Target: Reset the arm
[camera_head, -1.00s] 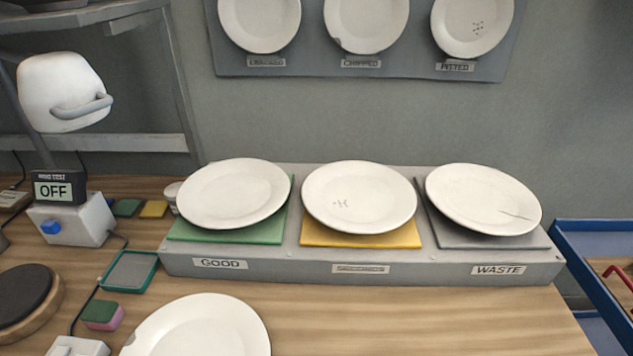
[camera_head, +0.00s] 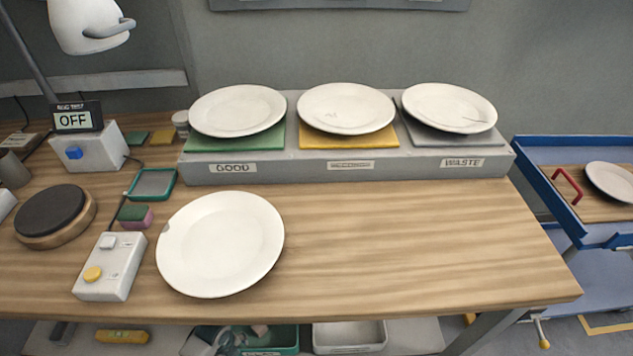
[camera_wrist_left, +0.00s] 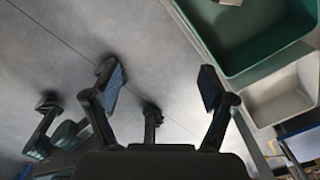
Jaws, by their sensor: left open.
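My left gripper (camera_wrist_left: 160,95) shows in the left wrist view with its two fingers spread apart and nothing between them. Grey floor lies beyond it, with a green bin (camera_wrist_left: 250,35) and a pale bin (camera_wrist_left: 285,95) to its right. Neither of my grippers is in the head view. Three more plates rest on the grey stand: one on the green pad (camera_head: 237,110), one on the yellow pad (camera_head: 345,108), one on the grey pad (camera_head: 449,107).
A control box with a yellow button (camera_head: 110,267), a sponge (camera_head: 135,216), a round dark disc (camera_head: 52,213) and an OFF display (camera_head: 74,120) crowd the table's left. The table's right half is clear. A blue cart (camera_head: 570,190) with a plate stands at the right.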

